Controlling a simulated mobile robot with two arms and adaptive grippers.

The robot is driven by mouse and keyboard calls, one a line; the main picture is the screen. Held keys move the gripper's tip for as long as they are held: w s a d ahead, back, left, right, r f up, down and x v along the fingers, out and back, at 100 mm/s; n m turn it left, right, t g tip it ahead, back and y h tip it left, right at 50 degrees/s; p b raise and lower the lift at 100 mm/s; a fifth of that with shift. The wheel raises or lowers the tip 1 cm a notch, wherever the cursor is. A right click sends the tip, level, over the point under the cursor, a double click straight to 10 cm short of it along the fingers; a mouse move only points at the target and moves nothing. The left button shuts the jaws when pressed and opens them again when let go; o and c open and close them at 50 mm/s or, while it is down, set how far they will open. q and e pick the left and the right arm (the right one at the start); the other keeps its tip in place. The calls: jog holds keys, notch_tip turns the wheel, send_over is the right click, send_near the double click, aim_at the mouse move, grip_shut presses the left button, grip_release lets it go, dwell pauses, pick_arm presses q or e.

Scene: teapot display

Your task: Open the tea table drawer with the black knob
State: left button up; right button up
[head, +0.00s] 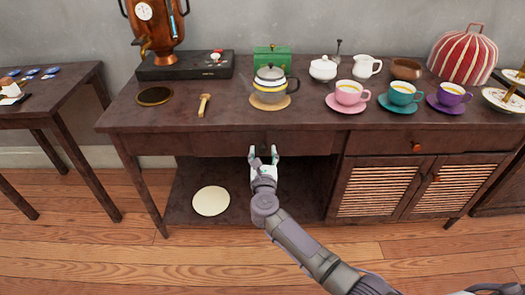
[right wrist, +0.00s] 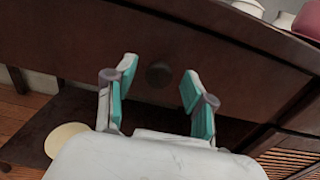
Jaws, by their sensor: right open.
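The dark wooden tea table (head: 130,122) stands against the wall. Its wide drawer (head: 210,143) is closed in the head view, below the tabletop. A dark round knob (right wrist: 158,75) sits on the drawer front in the right wrist view, between and a little beyond my fingertips. My right gripper (head: 264,152) is in front of the drawer, with its two fingers spread. In the right wrist view the open fingers (right wrist: 155,80) stand on either side of the knob, apart from it. My left gripper is not in view.
A second drawer with an orange-brown knob (head: 417,147) is at the right, above slatted doors (head: 375,190). A teapot (head: 270,82), cups and an urn (head: 155,25) stand on the top. A cream disc (head: 211,201) lies on the lower shelf.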

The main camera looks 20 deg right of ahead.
jog(key=shift+x, duration=1.1)
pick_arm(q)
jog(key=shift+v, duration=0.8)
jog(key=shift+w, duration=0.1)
pick_arm(e)
grip_shut()
